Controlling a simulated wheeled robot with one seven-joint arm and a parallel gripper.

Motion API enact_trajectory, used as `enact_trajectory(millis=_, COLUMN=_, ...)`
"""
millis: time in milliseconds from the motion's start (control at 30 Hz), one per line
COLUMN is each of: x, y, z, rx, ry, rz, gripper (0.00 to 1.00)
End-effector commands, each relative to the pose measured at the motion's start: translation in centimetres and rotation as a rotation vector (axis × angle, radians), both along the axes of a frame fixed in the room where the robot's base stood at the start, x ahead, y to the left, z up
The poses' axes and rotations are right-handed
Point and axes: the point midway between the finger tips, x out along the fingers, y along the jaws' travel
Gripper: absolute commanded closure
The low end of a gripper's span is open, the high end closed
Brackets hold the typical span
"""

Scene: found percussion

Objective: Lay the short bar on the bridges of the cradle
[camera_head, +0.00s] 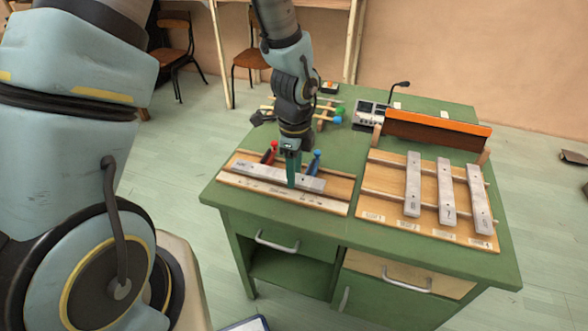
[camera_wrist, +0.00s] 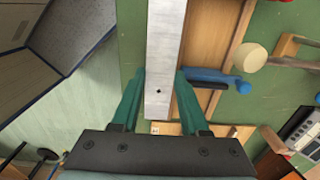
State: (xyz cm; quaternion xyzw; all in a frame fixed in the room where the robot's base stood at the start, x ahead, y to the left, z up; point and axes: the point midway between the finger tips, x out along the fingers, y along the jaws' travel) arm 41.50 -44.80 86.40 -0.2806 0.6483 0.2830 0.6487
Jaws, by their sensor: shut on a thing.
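A pale grey metal bar (camera_head: 256,174) is between the two teal fingers of my gripper (camera_head: 293,170), which are shut on it near its right end. In the wrist view the bar (camera_wrist: 165,45) runs from between the fingers out past the top edge. In the head view it lies over a wooden board (camera_head: 335,203) at the table's left; I cannot tell whether it touches the board. The cradle (camera_head: 381,211) at the right has two long wooden bridges (camera_head: 391,199). Three grey bars (camera_head: 445,190) lie across them, with bare room at the left.
A red-headed mallet (camera_head: 269,153) and a blue one (camera_head: 315,160) are beside my gripper. A stand with mallets (camera_head: 327,112) is behind it. An orange-topped wooden barrier (camera_head: 438,129) stands behind the cradle, near a grey device (camera_head: 369,113). Green table (camera_head: 350,150) shows between the boards.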

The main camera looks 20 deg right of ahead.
Motion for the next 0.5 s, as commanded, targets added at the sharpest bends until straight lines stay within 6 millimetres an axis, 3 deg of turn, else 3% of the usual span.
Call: enact_trajectory(millis=500, x=3.8, y=-3.6, z=0.4, rx=-0.003, ry=-0.002, rz=0.001, gripper=1.00)
